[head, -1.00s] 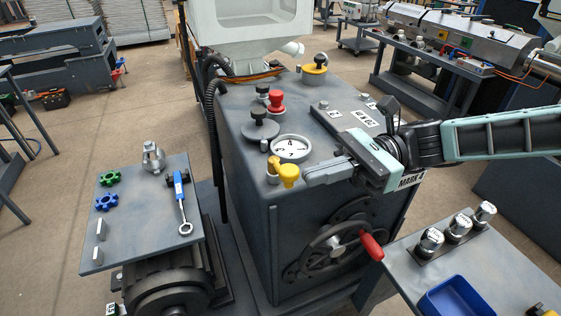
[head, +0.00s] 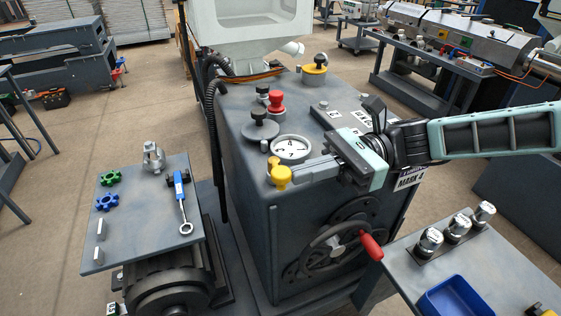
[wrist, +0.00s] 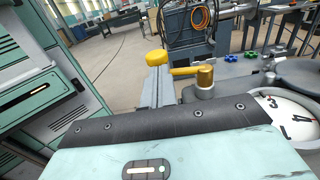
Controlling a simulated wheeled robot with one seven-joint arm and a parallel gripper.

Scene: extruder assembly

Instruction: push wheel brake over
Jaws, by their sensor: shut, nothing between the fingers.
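The wheel brake is a yellow lever with a round knob (head: 281,178) at the front left top edge of the grey machine, above the handwheel (head: 338,246). In the wrist view, its yellow pivot (wrist: 205,78) stands on a grey base, and its arm points left towards the round knob (wrist: 156,57). My gripper (head: 296,174) is shut and empty, reaching left over the machine top with its fingertips at the knob's right side. In the wrist view, the fingers (wrist: 158,80) reach up to the knob; they appear to touch it, though exact contact is hard to tell.
A white dial (head: 291,149) lies just behind the brake. A red knob (head: 276,101) and a black knob (head: 258,115) stand further back. A small table (head: 130,245) with loose parts is at left. A side table (head: 480,280) with a blue bin is at right.

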